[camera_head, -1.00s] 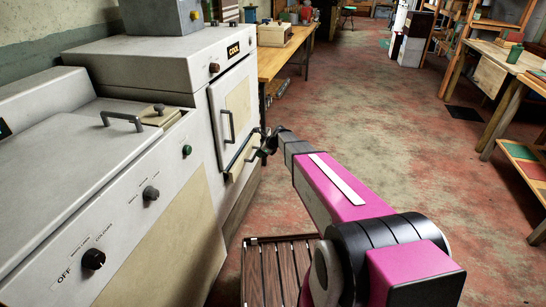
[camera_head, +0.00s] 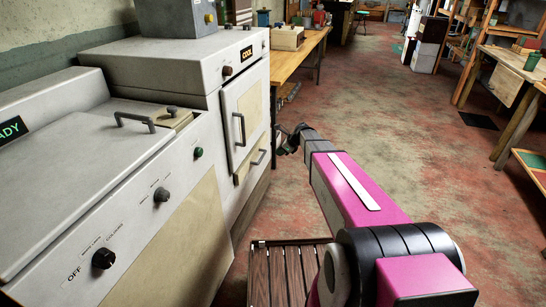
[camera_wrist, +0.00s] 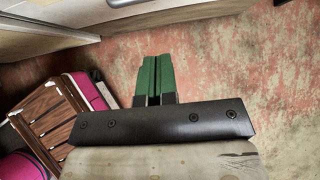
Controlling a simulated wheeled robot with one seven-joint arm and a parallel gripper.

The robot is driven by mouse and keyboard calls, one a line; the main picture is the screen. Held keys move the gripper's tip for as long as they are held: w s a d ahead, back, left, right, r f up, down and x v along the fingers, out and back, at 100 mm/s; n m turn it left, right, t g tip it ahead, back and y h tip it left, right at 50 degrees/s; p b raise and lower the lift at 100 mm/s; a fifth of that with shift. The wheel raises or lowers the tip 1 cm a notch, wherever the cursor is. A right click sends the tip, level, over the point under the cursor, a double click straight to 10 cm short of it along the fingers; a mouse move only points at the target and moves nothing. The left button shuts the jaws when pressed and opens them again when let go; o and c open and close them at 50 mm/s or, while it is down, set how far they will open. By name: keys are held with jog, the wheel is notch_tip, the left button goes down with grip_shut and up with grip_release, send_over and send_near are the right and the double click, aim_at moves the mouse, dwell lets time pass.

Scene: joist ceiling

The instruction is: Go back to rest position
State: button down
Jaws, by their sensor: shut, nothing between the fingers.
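My gripper shows in the wrist view (camera_wrist: 153,80) as two green fingers lying side by side, closed, with nothing between them. It hangs over the red, worn floor, clear of the cabinet at the top of that view. In the head view my gripper (camera_head: 291,141) is small and partly hidden at the far end of my pink arm. It is just right of the lower front of the white oven cabinet, which bears a "COOL" sign (camera_head: 247,53).
A grey machine with black knobs (camera_head: 103,258) stands at left. A slatted wooden piece (camera_head: 262,278) is low beside my arm. A wooden bench (camera_head: 305,50) stands behind the oven, and tables (camera_head: 512,82) line the right.

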jog(key=s+d+r+n+g+h, duration=0.1)
jog(key=s+d+n+h, duration=0.2)
jog(key=s+n, duration=0.8)
jog(key=s+d+r+n+g+h, duration=0.1)
jog(key=s+d+n+h, duration=0.3)
jog(key=s, duration=1.4)
jog(key=d+r+n, duration=0.1)
jog(key=d+n, duration=0.2)
jog(key=n, duration=0.4)
jog(key=shift+s+d+g, duration=0.15)
jog(key=shift+s+g, duration=0.15)
jog(key=shift+g, duration=0.1)
